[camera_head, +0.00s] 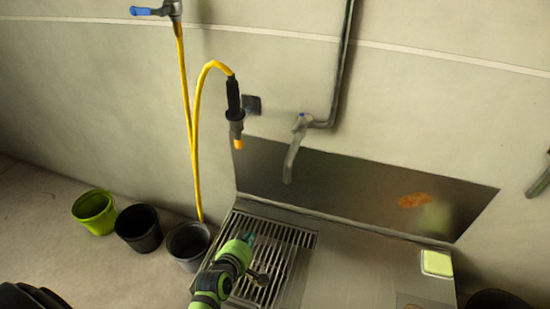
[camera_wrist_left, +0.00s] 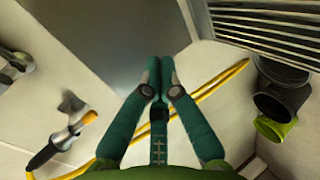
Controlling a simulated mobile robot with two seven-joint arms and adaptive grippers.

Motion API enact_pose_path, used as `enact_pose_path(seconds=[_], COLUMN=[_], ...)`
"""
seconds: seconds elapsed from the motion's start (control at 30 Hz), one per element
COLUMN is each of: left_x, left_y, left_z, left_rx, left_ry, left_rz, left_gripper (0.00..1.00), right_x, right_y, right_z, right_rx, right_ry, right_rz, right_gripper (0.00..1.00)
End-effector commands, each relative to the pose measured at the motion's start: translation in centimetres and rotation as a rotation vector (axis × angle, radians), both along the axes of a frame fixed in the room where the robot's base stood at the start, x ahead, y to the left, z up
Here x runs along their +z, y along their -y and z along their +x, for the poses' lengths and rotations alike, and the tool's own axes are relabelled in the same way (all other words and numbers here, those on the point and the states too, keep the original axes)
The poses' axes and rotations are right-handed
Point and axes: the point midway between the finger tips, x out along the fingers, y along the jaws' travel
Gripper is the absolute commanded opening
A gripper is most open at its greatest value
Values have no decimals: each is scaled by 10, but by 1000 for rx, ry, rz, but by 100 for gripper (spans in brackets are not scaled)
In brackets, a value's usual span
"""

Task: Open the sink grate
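The sink grate (camera_head: 300,238), a set of dark metal bars, lies flat and closed over the left part of the steel sink unit (camera_head: 360,262). My left gripper (camera_head: 249,239) is above the grate's left part, near its back end, and its arm hides some bars. In the left wrist view, the grate's bars (camera_wrist_left: 268,22) show at the top right. There the teal fingers of my left gripper (camera_wrist_left: 160,68) come together at their tips with nothing between them. My right gripper is not in view.
A green bucket (camera_head: 95,213) and dark buckets (camera_head: 139,228) (camera_head: 188,243) stand left of the sink. A yellow hose (camera_head: 190,130) with a black nozzle (camera_head: 234,100) hangs behind it. A tap (camera_head: 294,150) overhangs the sink. A green-yellow sponge (camera_head: 437,263) lies at right.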

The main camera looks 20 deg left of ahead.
Motion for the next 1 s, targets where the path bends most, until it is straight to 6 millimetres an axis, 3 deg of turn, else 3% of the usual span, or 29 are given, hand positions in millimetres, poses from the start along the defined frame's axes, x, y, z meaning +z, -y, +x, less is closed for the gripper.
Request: enact_pose_path(seconds=[0.5, 0.83, 1.0], left_x=[35, 51, 60], left_y=[-3, -4, -5], left_z=[41, 69, 84], left_rx=[2, 2, 1], left_ry=[1, 0, 1], left_rz=[-2, -1, -2], left_gripper=[0, 0, 0], right_x=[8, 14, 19], right_y=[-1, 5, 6], right_z=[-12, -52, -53], right_rx=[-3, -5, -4], right_ry=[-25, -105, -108], right_rz=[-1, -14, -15], right_gripper=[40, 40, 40])
